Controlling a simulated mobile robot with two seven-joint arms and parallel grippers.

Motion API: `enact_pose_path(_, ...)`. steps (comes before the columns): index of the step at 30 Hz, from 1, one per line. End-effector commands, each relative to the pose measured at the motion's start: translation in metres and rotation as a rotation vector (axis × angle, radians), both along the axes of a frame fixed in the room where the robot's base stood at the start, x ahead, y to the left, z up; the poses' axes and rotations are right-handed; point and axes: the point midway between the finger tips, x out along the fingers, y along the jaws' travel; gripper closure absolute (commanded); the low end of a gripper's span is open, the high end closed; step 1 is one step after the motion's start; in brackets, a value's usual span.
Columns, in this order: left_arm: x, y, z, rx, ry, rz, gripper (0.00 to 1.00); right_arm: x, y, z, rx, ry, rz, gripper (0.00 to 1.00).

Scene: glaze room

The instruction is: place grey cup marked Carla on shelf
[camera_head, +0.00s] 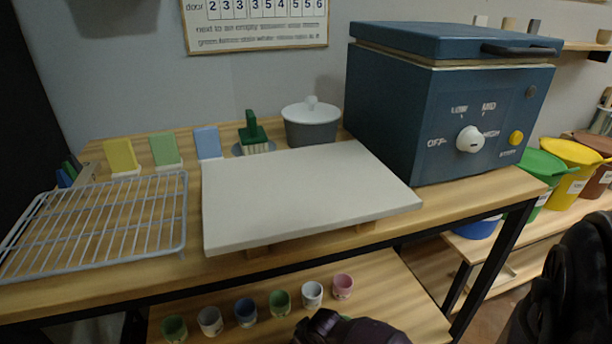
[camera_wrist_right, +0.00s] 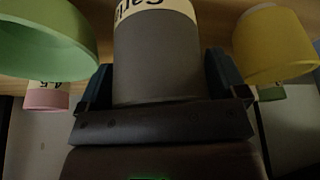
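The grey cup marked Carla (camera_wrist_right: 156,62) fills the middle of the right wrist view. Its cream label reads upside down at the top of the picture. My right gripper (camera_wrist_right: 158,85) has one dark finger close along each side of the cup, with hardly any gap showing. My right arm shows dark at the right edge of the head view, but its gripper and this cup are not seen there. My left gripper is not clearly in view. A pale slab shelf (camera_head: 300,196) lies on low supports on the table in the head view, its top bare.
The right wrist view shows a green vessel (camera_wrist_right: 45,38), a yellow one (camera_wrist_right: 273,48) and a pink one (camera_wrist_right: 47,97) around the cup. In the head view a blue kiln (camera_head: 440,110) stands right of the slab, a wire rack (camera_head: 100,222) left. Several small cups stand below.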

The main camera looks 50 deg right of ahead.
Motion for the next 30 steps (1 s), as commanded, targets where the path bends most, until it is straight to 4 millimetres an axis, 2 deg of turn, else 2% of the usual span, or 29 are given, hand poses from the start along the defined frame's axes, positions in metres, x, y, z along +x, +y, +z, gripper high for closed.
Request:
enact_pose_path(5,0.000,0.000,0.001,0.001,-0.001,0.000,1.00,0.000,0.000,0.002,0.000,0.000,0.000,0.09)
enact_pose_path(8,0.003,0.001,0.005,0.004,-0.007,-0.001,1.00,-0.001,0.000,0.011,0.000,-0.004,-0.001,0.09)
enact_pose_path(11,0.005,0.001,0.012,0.010,-0.007,-0.002,1.00,-0.003,0.001,0.027,0.000,-0.010,-0.001,0.09)
enact_pose_path(21,-0.007,0.006,0.012,-0.015,0.055,0.039,1.00,-0.027,0.005,0.090,0.000,-0.013,0.000,0.09)
enact_pose_path(27,-0.010,0.009,0.012,-0.035,0.069,0.062,1.00,-0.039,0.007,0.110,0.001,-0.007,0.000,0.09)
enact_pose_path(30,-0.011,0.009,0.011,-0.040,0.075,0.068,1.00,-0.043,0.007,0.114,0.001,-0.003,-0.001,0.09)
